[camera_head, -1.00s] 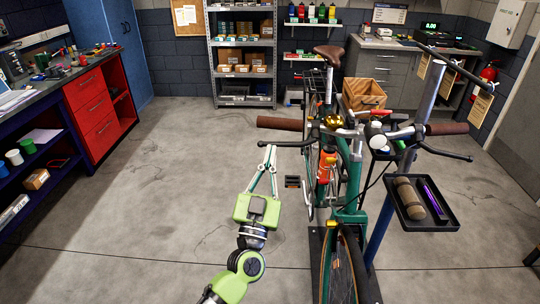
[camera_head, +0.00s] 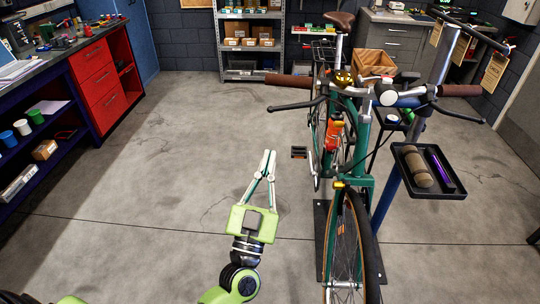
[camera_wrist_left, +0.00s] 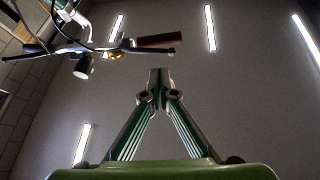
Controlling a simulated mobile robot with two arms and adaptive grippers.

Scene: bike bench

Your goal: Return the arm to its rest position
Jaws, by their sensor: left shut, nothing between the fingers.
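My left gripper (camera_head: 268,156) is the green one in the middle of the head view. Its fingers are shut together with nothing between them. It stands over bare floor to the left of the bike, apart from it. In the left wrist view the closed fingertips (camera_wrist_left: 157,74) point up toward the ceiling. The green bike (camera_head: 358,160) stands to the right of the gripper, and its handlebar (camera_wrist_left: 110,47) shows at the upper left of the left wrist view. My right gripper is not in view.
A black tray (camera_head: 447,192) with a brown roll and a purple tool is mounted right of the bike. A workbench with red drawers (camera_head: 97,78) stands at the left. Shelves (camera_head: 250,73) stand at the back. The floor left of the gripper is clear.

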